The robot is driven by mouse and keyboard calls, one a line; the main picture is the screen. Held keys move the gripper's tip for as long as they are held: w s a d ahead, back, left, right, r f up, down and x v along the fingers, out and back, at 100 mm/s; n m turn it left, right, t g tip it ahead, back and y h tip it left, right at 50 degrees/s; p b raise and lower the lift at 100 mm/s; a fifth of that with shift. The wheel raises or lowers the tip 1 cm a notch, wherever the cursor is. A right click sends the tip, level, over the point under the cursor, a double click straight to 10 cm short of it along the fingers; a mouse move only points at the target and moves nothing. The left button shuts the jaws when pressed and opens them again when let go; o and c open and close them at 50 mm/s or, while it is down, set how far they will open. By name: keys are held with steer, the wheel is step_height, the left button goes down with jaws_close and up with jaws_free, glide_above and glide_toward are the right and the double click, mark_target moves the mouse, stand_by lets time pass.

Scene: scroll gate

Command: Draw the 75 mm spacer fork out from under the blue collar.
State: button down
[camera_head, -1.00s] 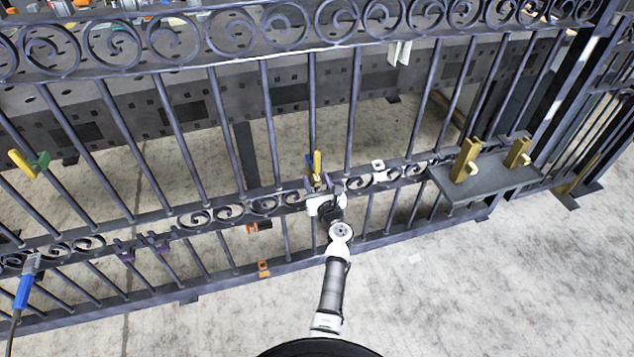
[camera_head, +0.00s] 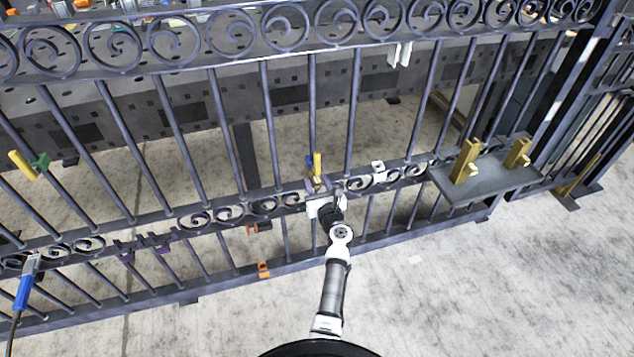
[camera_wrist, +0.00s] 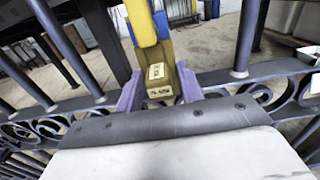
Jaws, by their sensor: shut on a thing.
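In the wrist view, the spacer fork (camera_wrist: 160,72) appears as an olive block with pale labels; the lettering is too small to read surely. It sits directly below the blue collar (camera_wrist: 162,24), beside an upright yellow part (camera_wrist: 140,20). The purple fingers of my gripper (camera_wrist: 160,88) stand on either side of the block and are shut on it. In the head view, my gripper (camera_head: 320,193) is at the gate's middle rail, with the blue collar (camera_head: 309,163) just above it. The fork's prongs are hidden, and I cannot tell how far they reach under the collar.
The scrolled gate rail (camera_head: 230,208) runs to both sides of my gripper, with upright bars close by. A grey shelf with brass posts (camera_head: 467,160) stands at right. The floor in front is clear.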

steer(key=shift+p+v, duration=0.5)
steer(key=shift+v, duration=1.75)
steer(key=v, duration=1)
steer(key=shift+r+p, duration=0.15)
steer(key=shift+p, duration=0.3)
stand_by(0.4)
